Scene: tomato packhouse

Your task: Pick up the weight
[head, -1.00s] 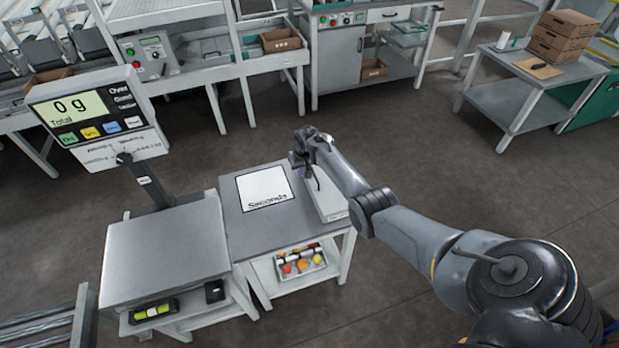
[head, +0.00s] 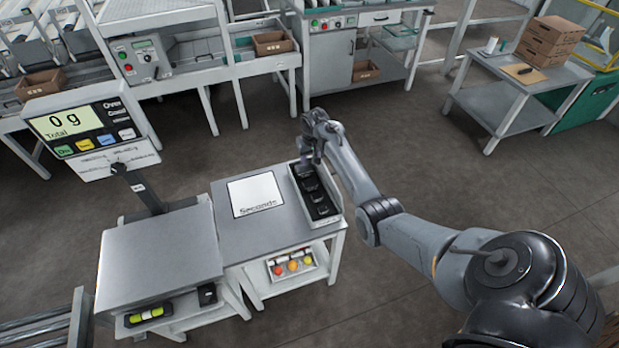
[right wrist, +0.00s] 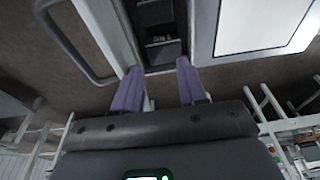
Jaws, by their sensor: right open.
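The dark weights (head: 317,193) sit in a row in a long, narrow case (head: 335,212) with a pale rim and black inside. The case lies at the right end of the grey table. My right gripper (head: 305,168) is at the far end of the case, close to it; I cannot tell whether it touches. In the right wrist view its two purple fingers (right wrist: 159,82) are apart with nothing between them. The black inside of the case and some weights (right wrist: 162,42) show beyond the fingertips. My left gripper is not in view.
A white "Seconds" sheet (head: 255,194) lies left of the case. The scale platform (head: 160,255) stands further left, its display (head: 75,122) reading 0 g. A tray of tomatoes (head: 292,265) is on the shelf below. The floor right of the table is clear.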

